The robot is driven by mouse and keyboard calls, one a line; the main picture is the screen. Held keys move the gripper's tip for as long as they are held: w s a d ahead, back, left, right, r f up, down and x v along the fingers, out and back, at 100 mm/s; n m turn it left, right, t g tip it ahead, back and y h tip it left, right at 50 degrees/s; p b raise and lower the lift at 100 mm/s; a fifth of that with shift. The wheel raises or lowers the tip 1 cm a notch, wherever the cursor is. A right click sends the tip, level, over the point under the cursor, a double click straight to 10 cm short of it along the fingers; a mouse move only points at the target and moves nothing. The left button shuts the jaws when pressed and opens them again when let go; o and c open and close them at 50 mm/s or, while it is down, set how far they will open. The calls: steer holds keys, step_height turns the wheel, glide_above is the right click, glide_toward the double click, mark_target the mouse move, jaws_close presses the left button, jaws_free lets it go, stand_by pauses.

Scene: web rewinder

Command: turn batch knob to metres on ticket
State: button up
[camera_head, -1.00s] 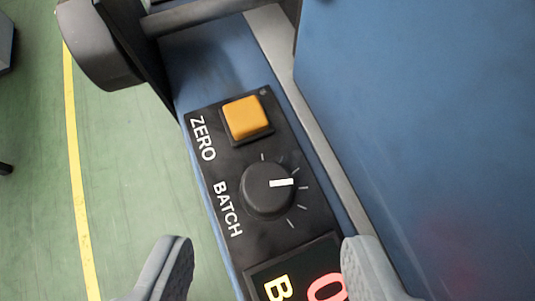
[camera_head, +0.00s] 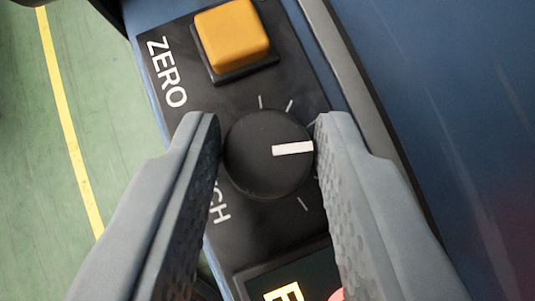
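The batch knob (camera_head: 262,160) is a round black dial with a white pointer line, near the middle of the view. Its pointer (camera_head: 292,149) points right in the picture, and short white tick marks show around its right side. My gripper (camera_head: 267,135) has one finger on each side of the knob, at or very near its edges. I cannot tell whether the fingers touch it. The left finger hides part of the BATCH label (camera_head: 221,205), and the right finger hides some ticks. No ticket is in view.
An orange ZERO button (camera_head: 232,36) sits just above the knob on the same black panel. Blue machine casing (camera_head: 440,110) is on the right; green floor (camera_head: 90,100) is on the left.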

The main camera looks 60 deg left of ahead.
steer(key=shift+s+m+t, duration=0.1)
steer(key=shift+m+t, duration=0.4)
steer(key=shift+m, duration=0.1)
steer(key=shift+c, duration=0.2)
steer(key=shift+s+a+m+t+h, duration=0.1)
steer(key=shift+m+t+h, duration=0.5)
steer(key=shift+m, duration=0.4)
steer(key=shift+s+a+m+t+h, duration=0.1)
steer(key=shift+m+t+h, duration=0.5)
steer(key=shift+m, duration=0.4)
steer(key=shift+m+h, duration=0.4)
steer(key=shift+m, duration=0.1)
steer(key=shift+a+m+t+h, duration=0.1)
steer(key=shift+m+t+h, duration=0.25)
steer(key=shift+m, duration=0.25)
steer(key=shift+a+m+t+h, duration=0.15)
steer(key=shift+m+t+h, duration=0.3)
steer(key=shift+m+h, duration=1.15)
steer(key=shift+f+m+h, duration=0.1)
steer(key=shift+m+h, duration=0.15)
steer(key=shift+m, duration=0.55)
steer(key=o, duration=0.9)
steer(key=shift+o, duration=0.2)
steer(key=shift+s, duration=0.1)
